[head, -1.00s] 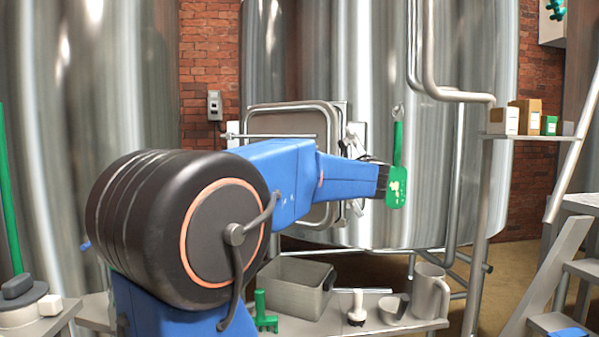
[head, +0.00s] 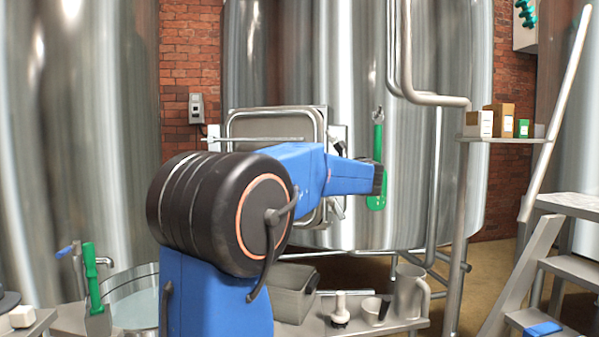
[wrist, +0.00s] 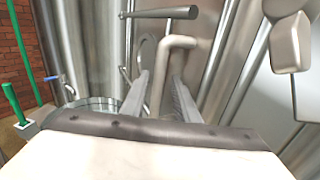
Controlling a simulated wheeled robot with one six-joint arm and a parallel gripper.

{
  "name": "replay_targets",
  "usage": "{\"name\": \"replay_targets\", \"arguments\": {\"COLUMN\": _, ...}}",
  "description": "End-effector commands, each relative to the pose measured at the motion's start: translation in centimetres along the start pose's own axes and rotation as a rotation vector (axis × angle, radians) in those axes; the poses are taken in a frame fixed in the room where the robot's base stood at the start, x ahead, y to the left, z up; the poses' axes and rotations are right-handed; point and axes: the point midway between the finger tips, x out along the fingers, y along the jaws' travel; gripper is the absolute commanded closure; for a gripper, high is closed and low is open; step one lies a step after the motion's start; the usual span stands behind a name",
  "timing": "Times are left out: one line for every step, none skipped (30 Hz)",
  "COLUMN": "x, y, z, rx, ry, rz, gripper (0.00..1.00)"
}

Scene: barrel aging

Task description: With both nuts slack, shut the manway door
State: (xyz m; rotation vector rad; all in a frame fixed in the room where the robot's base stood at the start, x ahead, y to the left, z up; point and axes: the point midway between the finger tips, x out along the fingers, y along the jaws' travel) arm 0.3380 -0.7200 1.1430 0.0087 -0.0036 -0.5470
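The manway door (head: 272,126) is a rectangular steel panel in a frame on the large tank. A thin rod crosses its upper part. My blue arm hides its lower part, so I cannot tell whether it is fully shut. Some clamp hardware shows at the frame's right side; I cannot make out the nuts. My gripper is hidden behind my wrist in the head view. In the wrist view my gripper (wrist: 160,80) is open, its two grey fingers apart. A bent steel pipe (wrist: 180,42) shows between and beyond them. A grey bar handle (wrist: 165,13) lies above it.
A green brush (head: 377,165) hangs on the tank right of the door. A shelf (head: 500,138) with small boxes stands further right, near steps (head: 540,245). A low bench below holds a bin (head: 285,290) and a jug (head: 408,290). A round tub (head: 135,290) stands lower left.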

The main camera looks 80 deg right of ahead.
Motion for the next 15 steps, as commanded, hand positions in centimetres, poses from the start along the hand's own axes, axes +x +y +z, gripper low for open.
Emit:
{"name": "replay_targets", "arguments": {"x": -0.1, "y": 0.0, "z": 0.0, "rx": 0.0, "ry": 0.0, "rz": 0.0, "gripper": 0.72}}
{"name": "replay_targets", "arguments": {"x": -0.2, "y": 0.0, "z": 0.0, "rx": 0.0, "ry": 0.0, "rz": 0.0, "gripper": 0.72}}
{"name": "replay_targets", "arguments": {"x": -0.4, "y": 0.0, "z": 0.0, "rx": 0.0, "ry": 0.0, "rz": -0.001, "gripper": 0.72}}
{"name": "replay_targets", "arguments": {"x": -0.6, "y": -0.1, "z": 0.0, "rx": 0.0, "ry": 0.001, "rz": -0.001, "gripper": 0.72}}
{"name": "replay_targets", "arguments": {"x": -0.9, "y": -0.1, "z": 0.0, "rx": 0.0, "ry": 0.001, "rz": -0.002, "gripper": 0.72}}
{"name": "replay_targets", "arguments": {"x": -1.3, "y": -0.1, "z": -0.1, "rx": 0.0, "ry": 0.001, "rz": -0.001, "gripper": 0.72}}
{"name": "replay_targets", "arguments": {"x": -1.7, "y": -0.1, "z": -0.1, "rx": 0.0, "ry": 0.001, "rz": -0.001, "gripper": 0.72}}
{"name": "replay_targets", "arguments": {"x": -2.2, "y": -0.1, "z": -0.1, "rx": 0.0, "ry": 0.001, "rz": -0.002, "gripper": 0.72}}
{"name": "replay_targets", "arguments": {"x": -2.9, "y": -0.1, "z": -0.1, "rx": 0.0, "ry": 0.001, "rz": -0.003, "gripper": 0.72}}
{"name": "replay_targets", "arguments": {"x": -3.4, "y": -0.1, "z": 0.0, "rx": 0.0, "ry": 0.001, "rz": -0.003, "gripper": 0.72}}
{"name": "replay_targets", "arguments": {"x": -3.9, "y": -0.1, "z": 0.0, "rx": 0.0, "ry": 0.001, "rz": -0.003, "gripper": 0.72}}
{"name": "replay_targets", "arguments": {"x": -4.6, "y": -0.1, "z": 0.0, "rx": 0.0, "ry": 0.001, "rz": -0.004, "gripper": 0.72}}
{"name": "replay_targets", "arguments": {"x": -5.2, "y": -0.1, "z": 0.0, "rx": 0.0, "ry": 0.001, "rz": -0.003, "gripper": 0.72}}
{"name": "replay_targets", "arguments": {"x": -5.7, "y": -0.1, "z": 0.0, "rx": 0.0, "ry": 0.001, "rz": -0.003, "gripper": 0.72}}
{"name": "replay_targets", "arguments": {"x": -6.4, "y": -0.1, "z": 0.0, "rx": 0.0, "ry": 0.0, "rz": -0.004, "gripper": 0.72}}
